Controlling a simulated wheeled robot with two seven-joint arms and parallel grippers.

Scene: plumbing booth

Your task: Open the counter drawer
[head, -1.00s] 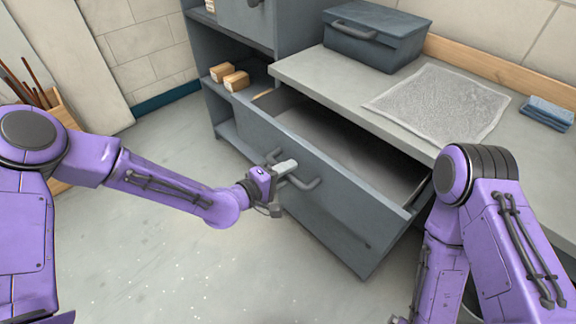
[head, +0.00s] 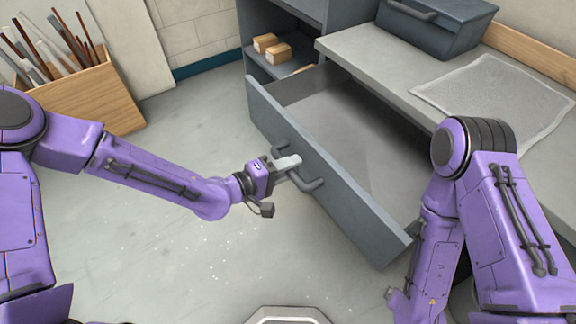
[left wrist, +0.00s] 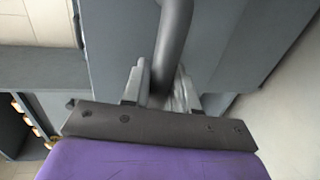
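The counter drawer (head: 335,185) stands pulled well out from under the grey counter, and its inside looks empty. Its dark bar handle (head: 309,183) is on the front panel.
A dark blue toolbox (head: 437,24) and a grey mat (head: 492,95) lie on the counter (head: 385,75). Small boxes (head: 278,52) sit on a shelf behind the drawer. A wooden crate of rods (head: 88,98) stands at the left. The floor before the drawer is clear.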

